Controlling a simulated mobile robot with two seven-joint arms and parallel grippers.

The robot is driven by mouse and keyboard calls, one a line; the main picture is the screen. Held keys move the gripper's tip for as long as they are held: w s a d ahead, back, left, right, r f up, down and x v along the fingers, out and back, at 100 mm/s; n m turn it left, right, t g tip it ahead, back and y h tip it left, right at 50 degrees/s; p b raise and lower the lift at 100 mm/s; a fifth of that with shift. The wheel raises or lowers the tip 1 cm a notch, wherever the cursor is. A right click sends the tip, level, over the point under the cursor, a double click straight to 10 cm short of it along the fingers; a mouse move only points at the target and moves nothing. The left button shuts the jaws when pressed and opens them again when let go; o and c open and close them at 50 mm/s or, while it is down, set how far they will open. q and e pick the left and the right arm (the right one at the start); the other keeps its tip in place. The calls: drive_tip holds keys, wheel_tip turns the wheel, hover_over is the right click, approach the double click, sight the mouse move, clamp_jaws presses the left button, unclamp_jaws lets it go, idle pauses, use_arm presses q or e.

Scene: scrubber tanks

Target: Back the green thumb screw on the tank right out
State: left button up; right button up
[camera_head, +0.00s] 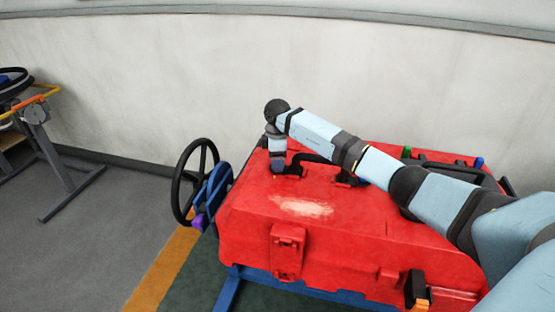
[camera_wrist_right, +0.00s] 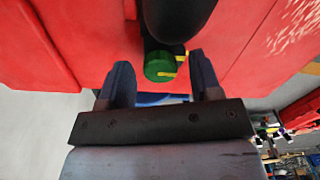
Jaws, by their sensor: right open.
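The red tank (camera_head: 330,225) sits on a blue frame in the head view. My right arm reaches across it from the right, and my right gripper (camera_head: 284,172) is low over its far left part, mostly hidden by the wrist. In the right wrist view the green thumb screw (camera_wrist_right: 160,67), with a yellow mark, shows beside a dark rounded part. My right gripper (camera_wrist_right: 162,86) is open, with one finger on each side of the screw's picture. I see no finger touching it. I cannot make out this screw in the head view. My left gripper is not in view.
A black handwheel (camera_head: 181,180) and a purple knob (camera_head: 200,222) are at the tank's left end. Another small green piece (camera_head: 407,151) and a blue one (camera_head: 479,162) stand at the back right. A pale wall runs behind.

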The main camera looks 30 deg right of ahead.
drive_tip(key=c, duration=0.9)
drive_tip(key=shift+c, duration=0.2)
